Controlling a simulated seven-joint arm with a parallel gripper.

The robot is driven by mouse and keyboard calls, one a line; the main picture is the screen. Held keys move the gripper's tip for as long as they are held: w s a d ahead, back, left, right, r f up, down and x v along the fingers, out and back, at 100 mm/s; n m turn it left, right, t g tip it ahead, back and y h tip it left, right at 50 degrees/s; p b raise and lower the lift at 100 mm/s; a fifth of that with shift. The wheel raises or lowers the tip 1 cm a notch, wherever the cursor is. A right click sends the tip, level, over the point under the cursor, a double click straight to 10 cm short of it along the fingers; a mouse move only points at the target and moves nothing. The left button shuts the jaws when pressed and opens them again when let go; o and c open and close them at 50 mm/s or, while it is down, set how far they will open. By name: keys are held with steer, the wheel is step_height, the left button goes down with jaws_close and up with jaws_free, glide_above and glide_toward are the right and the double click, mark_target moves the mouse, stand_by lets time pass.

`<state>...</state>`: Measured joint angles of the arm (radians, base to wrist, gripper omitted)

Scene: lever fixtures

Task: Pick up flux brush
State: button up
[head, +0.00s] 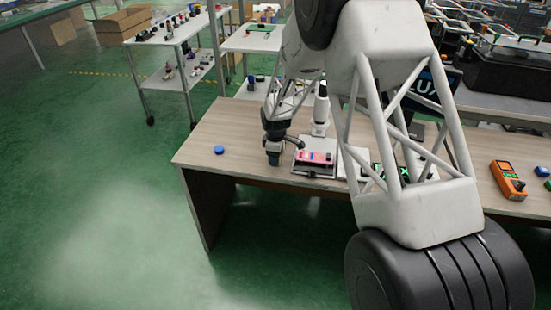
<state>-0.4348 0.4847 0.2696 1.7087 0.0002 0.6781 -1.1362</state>
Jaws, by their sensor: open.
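I cannot make out a flux brush in the head view; it may be hidden behind my arm or too small to tell. My gripper (273,159) points down at the wooden workbench (233,135), near its front edge and left of a pink and red item. It is small and dark here, open, and I see nothing held in it. Whether its fingertips touch the bench I cannot tell. My large white arm covers much of the bench's middle and right.
A blue round object (219,150) lies left of my gripper. The pink and red item (315,157) rests on a light base to its right, by a white upright device (321,108). An orange handheld meter (508,180) lies far right. The bench's left end is mostly clear.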

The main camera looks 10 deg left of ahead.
steer(key=shift+c, duration=0.4)
steer(key=c, duration=0.9)
steer(key=shift+c, duration=0.2)
steer(key=shift+r, duration=0.1)
steer(key=shift+r, duration=0.7)
step_height(320, 180, up, 2)
steer(key=s+d, duration=0.3)
steer(key=s, duration=0.4)
steer(key=s+d+r, duration=0.1)
steer(key=s+d, duration=0.2)
steer(key=s, duration=0.4)
steer(key=shift+s+d+r, duration=0.2)
steer(key=shift+s+d, duration=0.1)
